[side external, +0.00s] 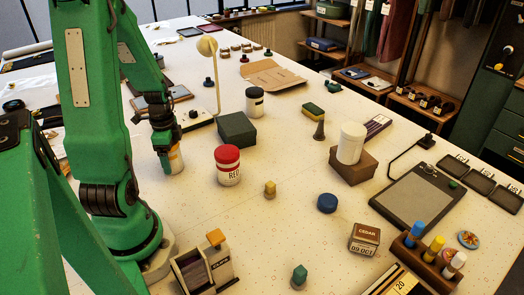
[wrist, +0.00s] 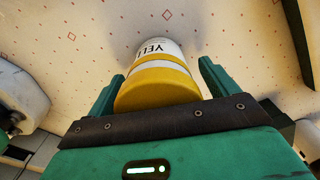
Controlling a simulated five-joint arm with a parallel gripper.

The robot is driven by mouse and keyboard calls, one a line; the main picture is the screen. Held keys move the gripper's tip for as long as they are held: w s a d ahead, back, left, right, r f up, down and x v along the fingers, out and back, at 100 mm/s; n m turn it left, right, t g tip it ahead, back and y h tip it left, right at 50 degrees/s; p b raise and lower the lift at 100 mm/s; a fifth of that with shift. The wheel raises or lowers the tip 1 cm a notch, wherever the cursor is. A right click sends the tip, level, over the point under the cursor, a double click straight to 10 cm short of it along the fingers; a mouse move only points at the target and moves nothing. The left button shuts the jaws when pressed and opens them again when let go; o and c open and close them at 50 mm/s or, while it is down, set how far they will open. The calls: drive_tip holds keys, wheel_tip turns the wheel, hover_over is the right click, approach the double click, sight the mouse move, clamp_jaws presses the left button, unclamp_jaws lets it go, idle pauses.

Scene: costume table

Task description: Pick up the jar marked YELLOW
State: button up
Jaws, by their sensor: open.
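The yellow jar (wrist: 157,80) has a yellow lid and a white label, of which the letters "YEL" show in the wrist view. In the side external view this jar (side external: 176,160) stands on the table, partly hidden behind my gripper (side external: 164,155). My gripper (wrist: 160,85) is open in the wrist view, with one finger on each side of the jar. A gap shows between the jar and the right finger; on the left I cannot tell whether finger and jar touch.
A jar marked RED (side external: 228,168) stands right of the yellow jar. A dark green box (side external: 236,130) and a dark-lidded white jar (side external: 255,104) stand behind it. A white jar (side external: 351,143) sits on a brown box (side external: 353,170). A small yellow piece (side external: 270,188) stands in front, with bare table around it.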

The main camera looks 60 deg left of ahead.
drive_tip(key=c, duration=1.2)
drive_tip(key=shift+r, duration=0.2)
drive_tip(key=shift+r, duration=0.75)
wheel_tip(320, 180, up, 3)
drive_tip(key=shift+w+d+f, duration=0.1)
drive_tip(key=shift+d+f, duration=0.05)
drive_tip(key=shift+f, duration=0.05)
drive_tip(key=w+d+r, duration=0.1)
drive_tip(key=d+r, duration=0.1)
drive_tip(key=d, duration=0.1)
drive_tip(key=w+d+r, duration=0.1)
drive_tip(key=d+r, duration=0.1)
drive_tip(key=d, duration=0.2)
drive_tip(key=w+d+r, duration=0.2)
drive_tip(key=d, duration=0.1)
drive_tip(key=shift+w+d+r, duration=0.1)
drive_tip(key=shift+d+r, duration=0.15)
drive_tip(key=shift+r, duration=0.05)
